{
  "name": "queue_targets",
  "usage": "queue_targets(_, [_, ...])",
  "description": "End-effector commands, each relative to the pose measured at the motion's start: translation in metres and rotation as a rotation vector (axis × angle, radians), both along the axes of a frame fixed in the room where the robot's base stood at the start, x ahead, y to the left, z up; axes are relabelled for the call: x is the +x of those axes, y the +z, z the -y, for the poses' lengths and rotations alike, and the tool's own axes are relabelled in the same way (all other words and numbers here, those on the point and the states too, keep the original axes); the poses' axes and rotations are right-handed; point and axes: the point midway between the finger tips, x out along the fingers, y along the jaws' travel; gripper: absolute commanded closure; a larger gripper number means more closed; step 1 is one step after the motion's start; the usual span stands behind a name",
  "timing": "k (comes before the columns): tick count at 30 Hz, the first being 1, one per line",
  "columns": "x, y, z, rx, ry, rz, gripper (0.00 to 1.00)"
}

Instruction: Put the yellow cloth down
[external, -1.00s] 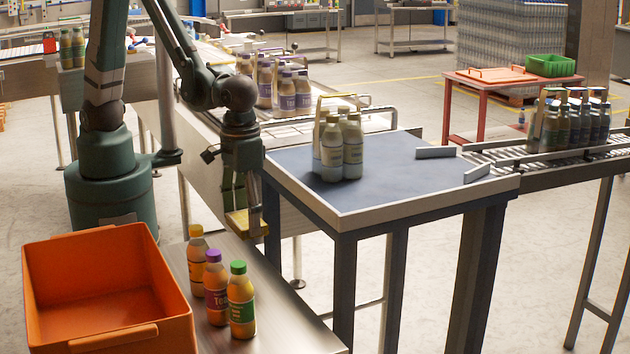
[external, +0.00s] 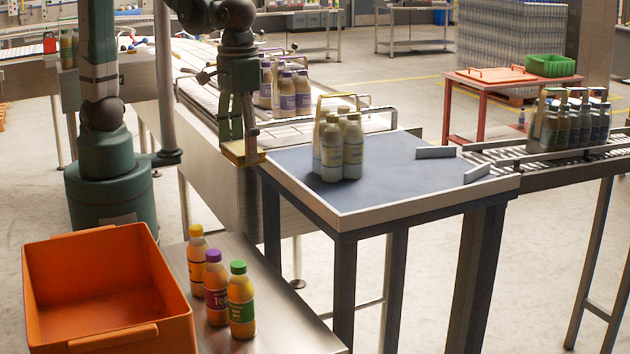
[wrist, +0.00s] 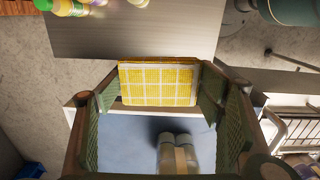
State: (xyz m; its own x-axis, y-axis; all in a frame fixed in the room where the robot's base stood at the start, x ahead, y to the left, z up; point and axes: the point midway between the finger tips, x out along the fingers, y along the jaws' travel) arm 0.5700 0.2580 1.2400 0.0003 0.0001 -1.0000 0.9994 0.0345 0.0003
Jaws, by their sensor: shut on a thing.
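The yellow cloth (wrist: 160,84) is a folded, checked yellow-and-white pad. In the wrist view it sits between the fingers of my gripper. In the external view the cloth (external: 242,155) shows at the lower end of my gripper (external: 240,143), which is shut on it. The cloth hangs near the left corner of the blue-topped table (external: 400,200), and its height above that table is hard to tell. In the wrist view the blue tabletop (wrist: 135,130) shows beyond the cloth.
A pack of white bottles (external: 341,150) with a yellow handle stands on the blue-topped table. An orange crate (external: 95,335) and three capped bottles (external: 216,285) stand at the front left, the bottles on a steel bench (external: 270,320).

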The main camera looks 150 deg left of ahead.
Motion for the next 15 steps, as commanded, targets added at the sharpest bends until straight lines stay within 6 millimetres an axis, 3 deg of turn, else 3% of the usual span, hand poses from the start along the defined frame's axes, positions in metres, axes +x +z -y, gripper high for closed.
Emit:
queue_targets(10, [0.0,0.042,0.0,0.0,0.0,0.0,0.45])
queue_targets(15, [0.007,0.048,-0.013,0.0,0.001,0.0,0.45])
